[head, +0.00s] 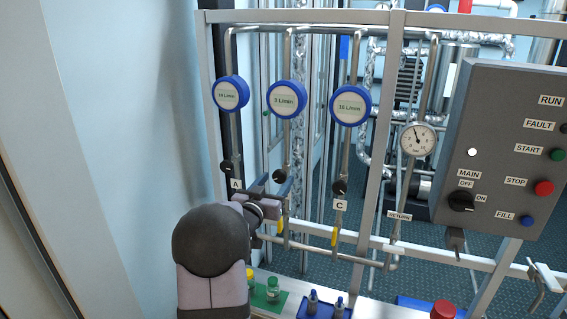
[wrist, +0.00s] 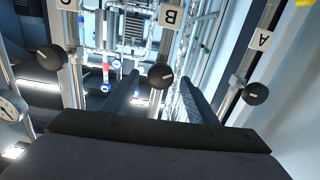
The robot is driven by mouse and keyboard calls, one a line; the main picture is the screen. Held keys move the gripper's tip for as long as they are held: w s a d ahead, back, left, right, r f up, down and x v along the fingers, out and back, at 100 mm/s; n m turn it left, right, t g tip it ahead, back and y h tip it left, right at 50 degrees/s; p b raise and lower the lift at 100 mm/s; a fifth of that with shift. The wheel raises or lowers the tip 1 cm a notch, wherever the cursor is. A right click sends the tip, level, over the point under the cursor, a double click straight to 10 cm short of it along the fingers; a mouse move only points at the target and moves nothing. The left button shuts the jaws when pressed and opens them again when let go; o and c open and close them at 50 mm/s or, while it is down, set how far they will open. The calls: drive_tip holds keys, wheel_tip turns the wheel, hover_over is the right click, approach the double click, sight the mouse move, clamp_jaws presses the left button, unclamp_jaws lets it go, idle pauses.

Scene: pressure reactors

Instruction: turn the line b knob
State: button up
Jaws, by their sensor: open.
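The line B knob is a round black knob with a light pointer mark. In the wrist view the knob (wrist: 161,76) sits between the tips of my fingers, below the B label (wrist: 170,16). In the head view the knob (head: 279,176) shows on the middle pipe, partly covered by my gripper (head: 268,190). My gripper (wrist: 159,78) is open, with one finger on each side of the knob in the wrist picture. I cannot tell whether the fingers touch it. The B label is hidden in the head view.
The line A knob (head: 226,167) and line C knob (head: 339,187) stand on the neighbouring pipes, close on either side. Blue-rimmed flow meters (head: 287,99) hang above. A grey control panel (head: 500,140) is at the right. A shelf with vials (head: 273,290) lies below.

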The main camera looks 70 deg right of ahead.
sight(284, 171)
drive_tip(key=shift+d+p, duration=1.75)
drive_tip(key=shift+d, duration=1.95)
drive_tip(key=shift+c, duration=0.4)
drive_tip(key=shift+f, duration=0.1)
drive_tip(key=c, duration=1)
